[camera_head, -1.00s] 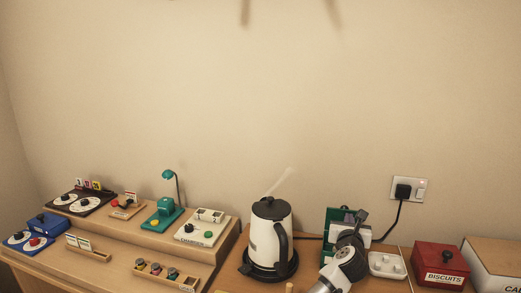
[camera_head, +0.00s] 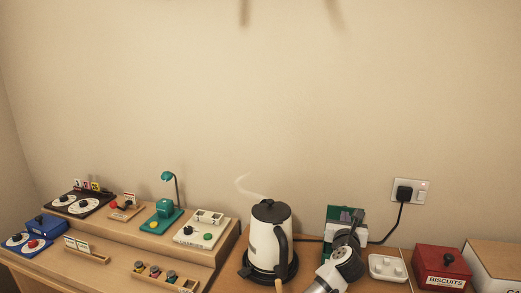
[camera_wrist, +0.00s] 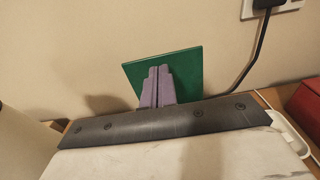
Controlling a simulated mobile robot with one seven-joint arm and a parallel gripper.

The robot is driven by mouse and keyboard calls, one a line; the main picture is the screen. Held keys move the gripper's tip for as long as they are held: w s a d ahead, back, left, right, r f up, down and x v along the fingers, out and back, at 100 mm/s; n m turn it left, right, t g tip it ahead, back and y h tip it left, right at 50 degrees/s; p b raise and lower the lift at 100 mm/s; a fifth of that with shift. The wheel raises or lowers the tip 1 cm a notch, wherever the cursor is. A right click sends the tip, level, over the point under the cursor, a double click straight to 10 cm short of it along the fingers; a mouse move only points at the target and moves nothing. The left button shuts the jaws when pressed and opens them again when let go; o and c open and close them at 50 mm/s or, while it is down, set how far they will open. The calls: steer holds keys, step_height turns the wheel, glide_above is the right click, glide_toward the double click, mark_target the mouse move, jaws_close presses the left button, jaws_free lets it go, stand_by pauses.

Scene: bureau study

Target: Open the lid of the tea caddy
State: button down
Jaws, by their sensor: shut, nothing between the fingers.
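A flat green panel (camera_wrist: 185,72) stands upright near the wall in the wrist view; it looks like the tea caddy's lid. In the head view the green panel (camera_head: 333,213) shows just right of the kettle, partly behind my arm. The caddy's body is hidden, so I cannot tell how far the lid is open. My gripper (camera_wrist: 159,70) is shut and empty, its grey-purple fingers together in front of the panel. I cannot tell whether they touch it.
A white kettle (camera_head: 267,240) with a black handle steams close to the left. A white tray (camera_head: 388,267), a red biscuits box (camera_head: 441,266) and a cardboard box (camera_head: 497,262) stand to the right. A cable hangs from the wall socket (camera_head: 410,190).

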steer(key=s+a+f, duration=0.1)
steer(key=s+f, duration=0.2)
steer(key=s, duration=0.2)
steer(key=shift+s+a+p, duration=0.2)
steer(key=shift+s+p, duration=0.1)
